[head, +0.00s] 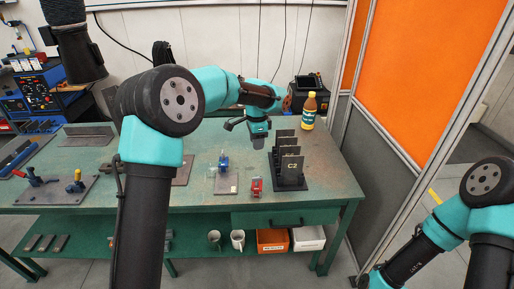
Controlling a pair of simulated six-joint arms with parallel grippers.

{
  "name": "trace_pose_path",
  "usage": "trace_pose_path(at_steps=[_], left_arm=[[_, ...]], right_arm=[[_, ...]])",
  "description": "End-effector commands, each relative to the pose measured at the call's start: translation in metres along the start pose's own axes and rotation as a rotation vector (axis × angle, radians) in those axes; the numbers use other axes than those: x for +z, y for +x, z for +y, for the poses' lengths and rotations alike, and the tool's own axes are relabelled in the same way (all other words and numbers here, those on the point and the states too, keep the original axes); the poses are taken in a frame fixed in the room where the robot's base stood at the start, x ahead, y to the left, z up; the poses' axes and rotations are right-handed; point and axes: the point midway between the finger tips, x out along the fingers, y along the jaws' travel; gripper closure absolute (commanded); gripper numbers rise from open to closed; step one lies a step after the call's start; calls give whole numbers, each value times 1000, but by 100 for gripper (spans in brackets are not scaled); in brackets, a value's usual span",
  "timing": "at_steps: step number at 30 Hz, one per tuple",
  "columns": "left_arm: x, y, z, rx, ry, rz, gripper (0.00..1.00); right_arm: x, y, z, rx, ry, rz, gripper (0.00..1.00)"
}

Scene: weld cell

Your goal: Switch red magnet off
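The red magnet (257,187) is a small red block with a dark mark on it. It sits near the front edge of the green workbench (215,200), left of the black rack. Its switch is too small to make out. My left gripper (259,143) points down over the back of the bench, behind the red magnet and apart from it. Its fingers are small and dark, and I cannot tell whether they are open. My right arm is at the lower right, off the bench, and its gripper is outside the frame.
A black rack of upright plates (290,170) stands right of the magnet. A bottle with a yellow cap (309,112) stands behind it. A blue clamp (224,163) on a grey plate is to the left. An orange partition (425,65) bounds the right side.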

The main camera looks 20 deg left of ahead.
Motion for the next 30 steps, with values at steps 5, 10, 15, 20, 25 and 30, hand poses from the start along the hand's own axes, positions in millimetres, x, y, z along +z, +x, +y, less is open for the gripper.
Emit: trace_pose_path(at_steps=[5,10,15,20,25,30], left_arm=[[0,1,0,0,0,0,64],[0,10,0,1,0,-1,64],[1,32,0,2,0,-1,64],[0,59,0,2,0,-3,64],[0,89,1,3,0,-3,64],[0,118,1,3,0,-2,64]], right_arm=[[0,0,0,0,0,0,57],[0,0,0,0,0,0,57],[0,0,0,0,0,0,57],[0,0,0,0,0,0,57],[0,0,0,0,0,0,57],[0,0,0,0,0,0,57]])
